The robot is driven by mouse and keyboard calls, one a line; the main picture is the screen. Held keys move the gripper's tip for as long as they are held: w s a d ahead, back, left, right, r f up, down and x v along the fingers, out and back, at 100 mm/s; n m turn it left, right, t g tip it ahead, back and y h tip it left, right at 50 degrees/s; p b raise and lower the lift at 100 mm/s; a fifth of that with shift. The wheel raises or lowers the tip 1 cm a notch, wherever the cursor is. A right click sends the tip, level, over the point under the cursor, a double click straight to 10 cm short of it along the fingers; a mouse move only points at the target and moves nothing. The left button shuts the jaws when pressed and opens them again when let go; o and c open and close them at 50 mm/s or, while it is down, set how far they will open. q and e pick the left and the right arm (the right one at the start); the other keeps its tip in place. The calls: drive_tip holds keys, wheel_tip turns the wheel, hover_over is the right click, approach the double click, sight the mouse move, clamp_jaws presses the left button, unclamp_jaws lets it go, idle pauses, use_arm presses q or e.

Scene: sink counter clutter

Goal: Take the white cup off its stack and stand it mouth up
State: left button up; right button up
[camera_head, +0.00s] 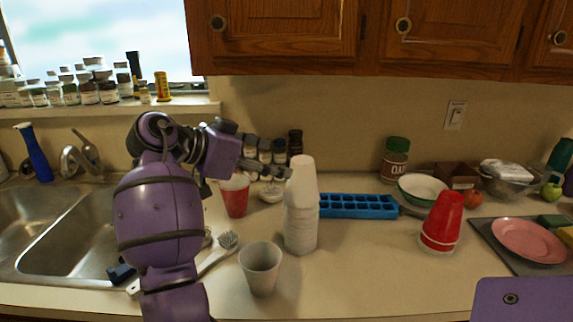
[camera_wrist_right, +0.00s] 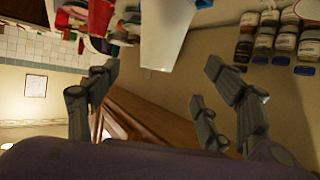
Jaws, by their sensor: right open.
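The white cup (camera_head: 302,182) is upside down on top of a stack of upside-down white cups (camera_head: 300,230) in the middle of the counter. In the right wrist view the white cup (camera_wrist_right: 165,35) shows beyond the open fingers, roughly in line with the gap between them. My right gripper (camera_head: 278,169) is open and empty, just left of the top cup; contact cannot be told. Its spread fingers show in the wrist view (camera_wrist_right: 165,82). My left gripper is not in view.
Another white cup (camera_head: 260,270) stands mouth up in front of the stack. A red cup (camera_head: 235,200) stands left, a blue ice tray (camera_head: 358,206) behind right, and upside-down red cups (camera_head: 444,220) farther right. A brush (camera_head: 222,250) lies by the sink (camera_head: 60,235).

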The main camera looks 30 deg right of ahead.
sight(293, 168)
drive_tip(key=shift+s+d+f, duration=0.15)
drive_tip(key=shift+s+d, duration=0.15)
drive_tip(key=shift+d, duration=0.3)
drive_tip(key=shift+s+d+f, duration=0.15)
drive_tip(key=shift+s+d, duration=0.1)
drive_tip(key=shift+d, duration=0.35)
drive_tip(key=x, duration=0.1)
drive_tip(key=p+x, duration=0.1)
drive_tip(key=x, duration=0.2)
drive_tip(key=shift+w+d+f, duration=0.1)
drive_tip(key=shift+w+f, duration=0.15)
drive_tip(key=shift+w, duration=0.15)
drive_tip(key=shift+d+f, duration=0.2)
drive_tip(key=shift+d, duration=0.15)
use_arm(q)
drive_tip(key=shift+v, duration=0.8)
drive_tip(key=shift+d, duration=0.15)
use_arm(e)
drive_tip(key=shift+c, duration=0.3)
drive_tip(key=c, duration=0.8)
